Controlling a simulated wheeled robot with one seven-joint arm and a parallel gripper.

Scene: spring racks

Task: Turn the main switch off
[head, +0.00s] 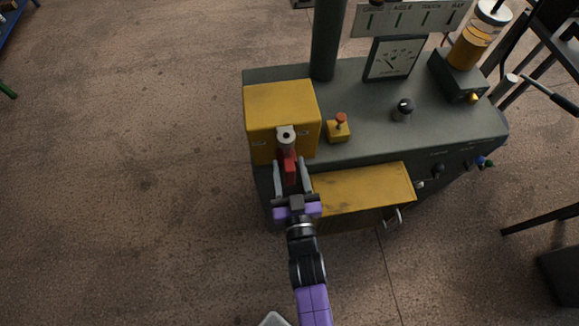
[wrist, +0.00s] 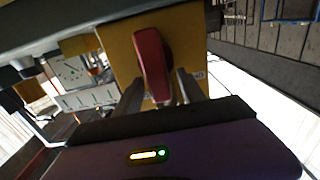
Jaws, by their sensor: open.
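The main switch is a red handle (head: 290,167) on the front of a yellow box (head: 281,100) at the left end of the green-grey machine. In the wrist view the red handle (wrist: 152,62) stands out from the yellow plate (wrist: 188,45), long and slightly tilted. My gripper (head: 291,176) is at the box front with its fingers open, one on each side of the handle. In the wrist view the fingertips of my gripper (wrist: 158,88) straddle the handle's lower part. I cannot tell whether either finger touches it. A grey round hub (head: 286,136) sits above the handle.
A yellow panel (head: 362,188) juts out just right of my gripper. A small yellow box with a red-orange knob (head: 339,127), a black knob (head: 403,110) and a dial gauge (head: 393,58) stand on the machine top (head: 365,125). The floor (head: 130,180) at left is clear.

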